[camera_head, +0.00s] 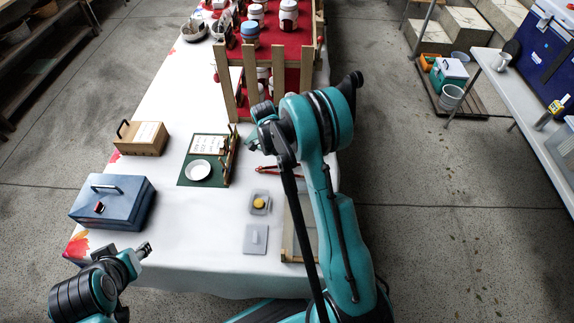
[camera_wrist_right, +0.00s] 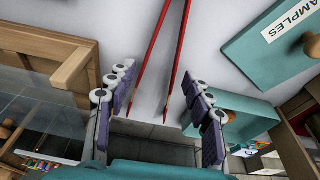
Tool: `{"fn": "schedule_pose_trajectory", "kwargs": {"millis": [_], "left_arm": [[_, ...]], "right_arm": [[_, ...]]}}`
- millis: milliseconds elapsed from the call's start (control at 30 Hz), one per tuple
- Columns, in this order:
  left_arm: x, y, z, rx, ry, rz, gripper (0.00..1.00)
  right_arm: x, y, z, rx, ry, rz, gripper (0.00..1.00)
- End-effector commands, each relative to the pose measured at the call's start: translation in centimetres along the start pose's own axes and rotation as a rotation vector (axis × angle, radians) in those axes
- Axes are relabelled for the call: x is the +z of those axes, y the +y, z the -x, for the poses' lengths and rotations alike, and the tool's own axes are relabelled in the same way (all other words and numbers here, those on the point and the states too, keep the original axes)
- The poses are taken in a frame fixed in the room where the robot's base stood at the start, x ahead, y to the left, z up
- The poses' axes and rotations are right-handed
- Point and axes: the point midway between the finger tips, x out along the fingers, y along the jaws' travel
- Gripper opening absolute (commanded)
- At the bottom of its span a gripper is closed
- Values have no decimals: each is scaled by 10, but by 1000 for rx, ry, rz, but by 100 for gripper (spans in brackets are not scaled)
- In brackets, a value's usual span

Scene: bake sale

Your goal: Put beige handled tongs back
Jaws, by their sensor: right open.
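Red-armed tongs (camera_head: 266,170) lie on the white tablecloth, partly hidden by my right arm. In the right wrist view, two long red arms (camera_wrist_right: 164,55) run down between my right gripper's fingers, apart from both; no beige handle can be made out. My right gripper (camera_wrist_right: 160,112) is open and empty; in the head view it is over the table beside the green board (camera_head: 190,179). My left gripper (camera_head: 142,251) is near the table's front left edge; its jaw opening is too small to judge.
A blue-grey cash box (camera_head: 112,203) and a wooden box (camera_head: 142,139) stand at the left. A white dish (camera_head: 198,169) is on the green board. In the right wrist view, a wooden-framed case (camera_wrist_right: 72,66) is at left and a teal lid marked SAMPLES (camera_wrist_right: 262,48) at right.

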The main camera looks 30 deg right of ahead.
Motion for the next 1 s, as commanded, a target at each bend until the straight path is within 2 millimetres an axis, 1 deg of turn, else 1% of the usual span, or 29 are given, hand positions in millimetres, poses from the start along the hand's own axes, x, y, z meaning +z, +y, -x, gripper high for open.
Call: {"fn": "schedule_pose_trajectory", "kwargs": {"millis": [33, 100, 300, 400, 533, 633, 667, 767, 800, 900, 967, 1000], "left_arm": [[-4, 0, 6, 0, 0, 0, 40], [-8, 0, 11, 0, 0, 0, 40], [-15, 0, 21, 0, 0, 0, 40], [-17, 0, 24, 0, 0, 0, 40], [-18, 0, 26, 0, 0, 0, 40], [-19, 0, 26, 0, 0, 0, 40], [-19, 0, 26, 0, 0, 0, 40], [-18, 0, 26, 0, 0, 0, 40], [-18, 0, 26, 0, 0, 0, 40], [-18, 0, 26, 0, 0, 0, 40], [-18, 0, 26, 0, 0, 0, 40], [-18, 0, 26, 0, 0, 0, 40]], "right_arm": [[-1, 1, 15, 0, 0, 1, 51], [-1, 1, 32, 0, 0, 1, 51], [-1, 1, 73, 0, 0, 1, 51], [-1, 1, 87, 1, 0, 1, 51], [-1, 1, 98, -1, -1, 5, 51], [-2, 6, 111, -18, -13, 59, 51], [-3, 9, 118, -28, -20, 92, 51], [-7, 26, 146, -84, -53, 260, 51], [-10, 35, 159, -115, -66, 347, 51], [-16, 62, 191, -207, -91, 583, 51], [-20, 79, 206, -267, -97, 723, 51], [-22, 92, 215, -308, -97, 815, 51]]}}
